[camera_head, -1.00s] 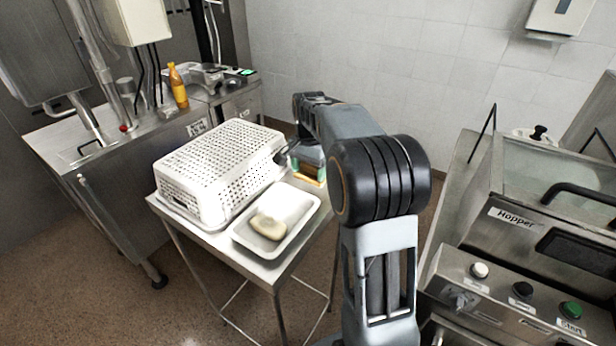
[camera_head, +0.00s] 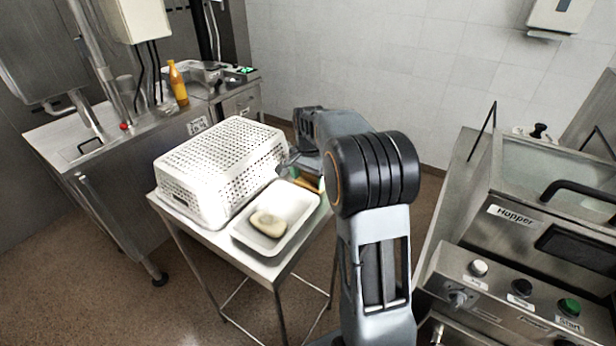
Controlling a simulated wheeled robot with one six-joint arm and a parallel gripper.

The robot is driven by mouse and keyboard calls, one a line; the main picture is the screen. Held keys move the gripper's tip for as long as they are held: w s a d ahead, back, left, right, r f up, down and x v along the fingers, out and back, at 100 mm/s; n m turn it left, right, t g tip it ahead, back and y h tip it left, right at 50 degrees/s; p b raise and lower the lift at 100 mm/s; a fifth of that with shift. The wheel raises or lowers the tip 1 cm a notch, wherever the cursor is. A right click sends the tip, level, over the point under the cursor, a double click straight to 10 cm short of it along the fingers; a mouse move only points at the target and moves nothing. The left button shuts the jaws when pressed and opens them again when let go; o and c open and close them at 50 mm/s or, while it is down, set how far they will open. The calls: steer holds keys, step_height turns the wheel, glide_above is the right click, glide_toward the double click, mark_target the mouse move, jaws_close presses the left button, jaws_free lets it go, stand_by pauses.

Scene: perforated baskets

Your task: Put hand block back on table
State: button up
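A small block with brown-orange and green parts (camera_head: 308,184), which may be the hand block, shows at the right rear of the steel table (camera_head: 216,236). It is partly hidden by my arm, and I cannot tell whether it rests on the table or is held. My gripper (camera_head: 291,166) is beside it, close to the right end of the white basket. The fingers are too small and covered to tell whether they are open or shut.
An upturned white perforated basket (camera_head: 215,165) fills the table's left and back. A white tray (camera_head: 297,198) with a pale oval piece (camera_head: 268,224) takes the front right. A hopper machine (camera_head: 540,230) stands at the right, and a steel counter with a yellow bottle (camera_head: 178,84) at the back left.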

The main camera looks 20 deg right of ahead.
mark_target(309, 183)
steer(key=o, duration=0.3)
step_height(309, 183, up, 12)
steer(key=s+a+f+n+t, duration=0.1)
steer(key=s+a+f+n, duration=0.1)
steer(key=s, duration=0.5)
steer(key=s+a+f+n+t, duration=0.1)
steer(key=s+a+f+n, duration=0.2)
steer(key=s, duration=0.4)
steer(key=s+a+f+n+t, duration=0.2)
steer(key=s+a+n, duration=0.3)
steer(key=s, duration=0.3)
steer(key=shift+f+n, duration=0.45)
steer(key=shift+n, duration=0.15)
steer(key=shift+w, duration=0.1)
